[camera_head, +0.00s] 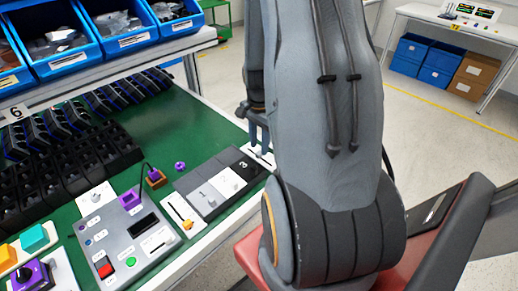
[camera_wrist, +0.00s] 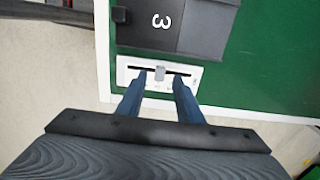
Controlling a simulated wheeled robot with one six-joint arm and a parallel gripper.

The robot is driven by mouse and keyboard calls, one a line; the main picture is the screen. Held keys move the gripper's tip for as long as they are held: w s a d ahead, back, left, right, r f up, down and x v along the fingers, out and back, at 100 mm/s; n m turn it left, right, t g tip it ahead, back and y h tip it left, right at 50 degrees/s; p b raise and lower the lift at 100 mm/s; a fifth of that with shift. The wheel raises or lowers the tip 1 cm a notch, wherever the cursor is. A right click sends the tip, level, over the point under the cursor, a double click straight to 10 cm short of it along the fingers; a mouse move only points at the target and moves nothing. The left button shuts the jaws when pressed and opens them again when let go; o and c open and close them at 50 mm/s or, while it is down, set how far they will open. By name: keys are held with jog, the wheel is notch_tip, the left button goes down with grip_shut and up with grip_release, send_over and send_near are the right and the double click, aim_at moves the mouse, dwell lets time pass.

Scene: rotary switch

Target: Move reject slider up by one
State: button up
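The slider panel, a white plate with a dark slot (camera_wrist: 126,78), lies at the green table's edge in the wrist view. It also shows partly in the head view (camera_head: 262,158), beneath my gripper. A small grey slider knob (camera_wrist: 160,72) sits near the middle of the slot. I cannot read any label naming it as the reject slider. My gripper (camera_wrist: 158,82) is open, its two blue fingers apart with the tips on either side of the knob and a gap on each side. In the head view, my gripper (camera_head: 259,133) is over the panel, partly behind my arm.
A dark block marked 3 (camera_wrist: 190,25) borders the panel. Farther left along the edge are a light switch plate (camera_head: 220,184), a yellow-handled slider plate (camera_head: 184,213) and a grey button box (camera_head: 120,240). Blue bins (camera_head: 120,35) stand on a shelf above.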

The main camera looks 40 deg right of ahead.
aim_at(259, 152)
jog(key=shift+r+b, duration=0.45)
jog(key=shift+r, duration=2.15)
jog(key=s+a+r+n, duration=0.1)
jog(key=a+r+n, duration=0.1)
jog(key=a+n, duration=0.3)
jog(key=s+a+r+n+t, duration=0.1)
jog(key=s+a+r+n, duration=0.1)
jog(key=a+n, duration=0.4)
jog(key=s+a+r+n, duration=0.2)
jog(key=a+r+n, duration=0.2)
jog(key=a, duration=0.8)
jog(key=shift+a+n, duration=0.4)
jog(key=shift+n, duration=0.7)
jog(key=shift+r, duration=0.1)
